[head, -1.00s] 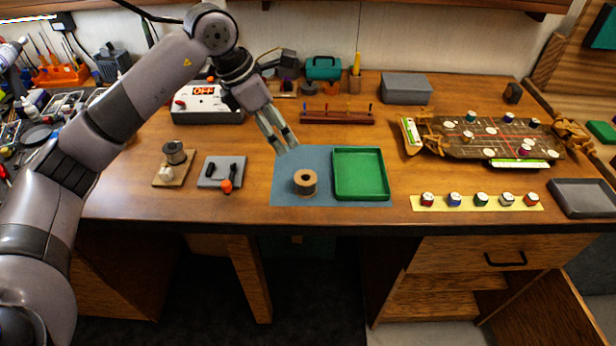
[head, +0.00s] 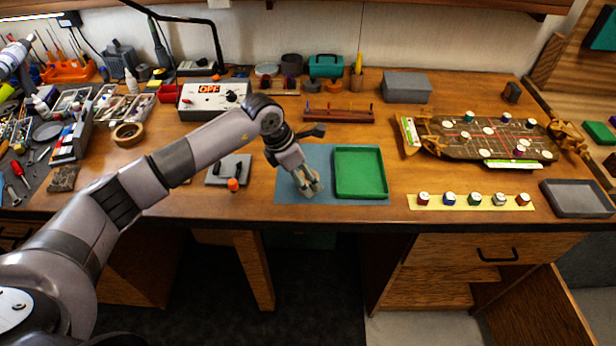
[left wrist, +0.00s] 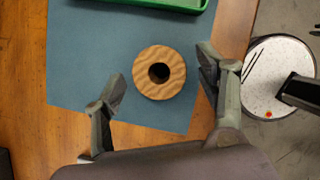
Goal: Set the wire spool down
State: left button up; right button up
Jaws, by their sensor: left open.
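The wire spool (left wrist: 159,72) is a round, wood-brown reel with a dark centre hole. In the left wrist view it rests end-up on the blue mat (left wrist: 75,62). My left gripper (left wrist: 161,74) is open, with one finger on each side of the spool. Gaps show between the fingers and the spool. In the head view my left gripper (head: 311,188) is low over the mat (head: 345,202), and it hides most or all of the spool. My right gripper is in neither view.
A green tray (head: 361,194) stands on the mat just right of the gripper. A grey plate with an orange knob (head: 233,185) lies to the left. A yellow strip (head: 409,200) with several small jars is further right. The desk's front edge is close.

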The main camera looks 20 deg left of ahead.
pick_arm(q)
jog(key=shift+x, duration=0.95)
jog(key=shift+r, duration=0.1)
jog(key=c, duration=1.4)
